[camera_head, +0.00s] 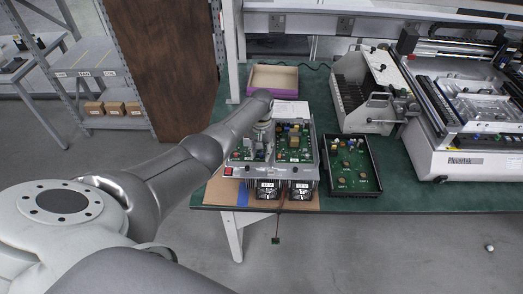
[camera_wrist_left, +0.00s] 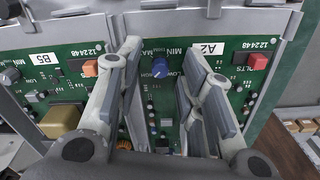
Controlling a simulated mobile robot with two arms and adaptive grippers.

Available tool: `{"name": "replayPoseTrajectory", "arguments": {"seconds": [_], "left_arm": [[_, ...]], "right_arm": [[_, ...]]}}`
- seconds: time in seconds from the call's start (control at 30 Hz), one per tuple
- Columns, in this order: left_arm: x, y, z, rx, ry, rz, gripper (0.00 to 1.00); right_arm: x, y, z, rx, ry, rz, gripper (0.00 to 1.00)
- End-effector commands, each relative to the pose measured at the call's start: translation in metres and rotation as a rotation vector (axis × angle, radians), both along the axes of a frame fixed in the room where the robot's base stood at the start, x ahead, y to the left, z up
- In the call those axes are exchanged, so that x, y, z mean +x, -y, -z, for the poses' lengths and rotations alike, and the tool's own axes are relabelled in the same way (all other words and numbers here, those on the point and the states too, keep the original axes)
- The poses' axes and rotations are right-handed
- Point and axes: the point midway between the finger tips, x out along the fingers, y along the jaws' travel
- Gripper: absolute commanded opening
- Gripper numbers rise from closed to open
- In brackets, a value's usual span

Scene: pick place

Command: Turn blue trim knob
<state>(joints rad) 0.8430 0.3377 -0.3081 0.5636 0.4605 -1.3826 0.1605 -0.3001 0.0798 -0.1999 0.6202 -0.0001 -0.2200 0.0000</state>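The blue trim knob (camera_wrist_left: 160,68) shows in the left wrist view on a green circuit board, near printed MIN, MAX and LOW labels. My left gripper (camera_wrist_left: 161,58) is open, with one finger on each side of the knob and a gap to both. I cannot tell how far its tips are above the board. In the head view my left arm reaches over the electronics unit (camera_head: 305,172), and the gripper (camera_head: 262,126) is small there; the blue knob cannot be made out. My right gripper is not in view.
Red-orange parts (camera_wrist_left: 108,63) and a grey knob (camera_wrist_left: 10,76) sit on the boards beside the fingers. A black tray of parts (camera_head: 378,188) stands right of the unit. A purple-edged box (camera_head: 272,80) lies behind. The green table (camera_head: 440,195) is clear at front right.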

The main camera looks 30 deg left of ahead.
Motion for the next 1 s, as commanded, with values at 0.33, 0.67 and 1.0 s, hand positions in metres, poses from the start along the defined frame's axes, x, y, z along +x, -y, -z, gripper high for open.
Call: {"name": "replayPoseTrajectory", "arguments": {"seconds": [0.33, 0.67, 1.0], "left_arm": [[0.000, -0.001, -0.012, 0.000, 0.001, 0.000, 0.35], [0.001, -0.001, -0.069, 0.001, 0.004, 0.001, 0.35], [0.000, 0.000, -0.117, 0.001, 0.002, 0.000, 0.35]], "right_arm": [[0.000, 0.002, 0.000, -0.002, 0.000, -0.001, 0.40], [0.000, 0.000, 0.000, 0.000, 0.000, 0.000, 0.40], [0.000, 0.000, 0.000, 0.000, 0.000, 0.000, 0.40]]}}
